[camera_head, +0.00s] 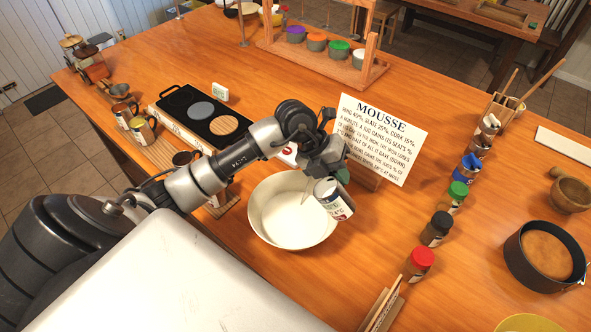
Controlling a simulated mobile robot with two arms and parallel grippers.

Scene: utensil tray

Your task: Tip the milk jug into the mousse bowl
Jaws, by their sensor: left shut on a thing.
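The mousse bowl (258,228) is a wide cream-coloured bowl near the middle of the table, with pale white content inside. My left gripper (326,172) is shut on the milk jug (334,200), a small pale jug with printed labels and a red mark. The jug is tilted and held at the bowl's right rim, partly over it in the picture. Its mouth is hard to make out, and I cannot tell whether milk is flowing. My right gripper is not in view.
A MOUSSE sign (383,135) stands behind the jug. A black hob panel (205,115) is left of my arm. Several jars, including a red-lidded one (420,263), line the right. A dark round pan (545,255) stands at far right. Table between bowl and jars is clear.

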